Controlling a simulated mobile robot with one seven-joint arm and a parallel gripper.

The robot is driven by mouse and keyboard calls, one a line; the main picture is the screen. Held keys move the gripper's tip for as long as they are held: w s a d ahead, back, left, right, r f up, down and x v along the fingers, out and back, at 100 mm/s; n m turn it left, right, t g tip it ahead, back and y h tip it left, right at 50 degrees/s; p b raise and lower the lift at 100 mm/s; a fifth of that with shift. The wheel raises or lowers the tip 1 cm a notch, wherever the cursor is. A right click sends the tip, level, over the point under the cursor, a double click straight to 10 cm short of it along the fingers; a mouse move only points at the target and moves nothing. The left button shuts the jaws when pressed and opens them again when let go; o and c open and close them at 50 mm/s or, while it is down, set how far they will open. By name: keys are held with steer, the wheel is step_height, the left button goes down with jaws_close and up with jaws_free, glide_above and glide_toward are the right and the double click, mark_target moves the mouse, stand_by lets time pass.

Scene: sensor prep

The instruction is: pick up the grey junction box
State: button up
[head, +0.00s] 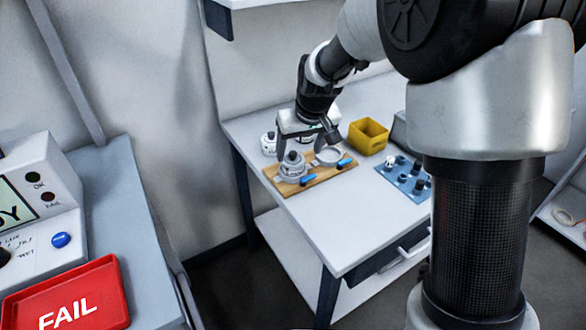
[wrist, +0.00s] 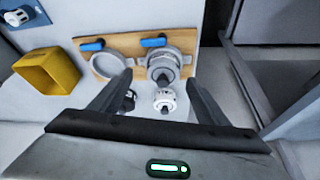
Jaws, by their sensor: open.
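A grey round body with a dark top (head: 293,163) sits in the left holder on the wooden board (head: 320,183); it also shows in the wrist view (wrist: 163,66). A whitish, short cylindrical part (head: 268,145) stands behind the board; in the wrist view (wrist: 165,101) it lies between my fingers, lower in the picture. A small dark part (wrist: 129,100) is beside it, partly hidden by a finger. I cannot tell for certain which is the grey junction box. My gripper (head: 306,144) is open and empty above the board's back edge; both fingers show in the wrist view (wrist: 160,82).
The board's other holder is an empty ring (head: 328,155). Both holders have blue handles. A yellow bin (head: 368,137) and a blue tray (head: 402,178) with several small parts stand to the right. The white table's front (head: 345,225) is clear. A red FAIL tray (head: 75,295) is at far left.

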mark_target(294, 157)
steer(key=x, duration=0.2)
steer(key=b+x, duration=0.1)
steer(key=x, duration=0.2)
steer(key=shift+w+a+f, duration=0.1)
steer(key=shift+a+f, duration=0.2)
steer(key=shift+a, duration=0.15)
steer(key=shift+r, duration=0.1)
steer(key=c, duration=1.1)
